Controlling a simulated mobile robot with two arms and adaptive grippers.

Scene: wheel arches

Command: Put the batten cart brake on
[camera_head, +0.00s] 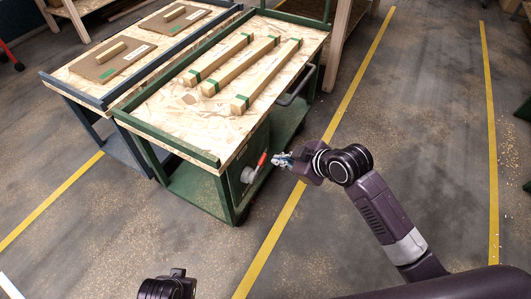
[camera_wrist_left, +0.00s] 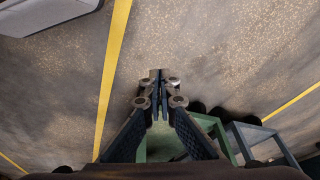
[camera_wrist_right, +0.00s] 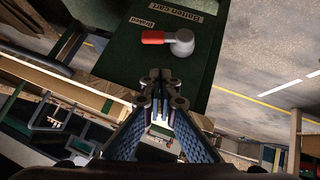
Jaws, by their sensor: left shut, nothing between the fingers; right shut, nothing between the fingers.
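The batten cart (camera_head: 196,160) is a green-framed cart with a wood-chip top. On its end panel is the brake lever, with a red grip (camera_head: 262,160) and a grey hub (camera_head: 248,174). In the right wrist view the red grip (camera_wrist_right: 152,37) points left from the hub (camera_wrist_right: 182,41), on a dark green panel beside a "Batten cart" label (camera_wrist_right: 190,8). My right gripper (camera_head: 277,158) is shut and empty, just right of the red grip; any contact is unclear. My left gripper (camera_wrist_left: 160,76) is shut and empty over the floor.
Several green-banded battens (camera_head: 228,73) lie on the cart top. A black push handle (camera_head: 295,88) sticks out on its right side. A blue-framed cart (camera_head: 75,84) stands close on the left. The floor right of the yellow line (camera_head: 355,87) is clear.

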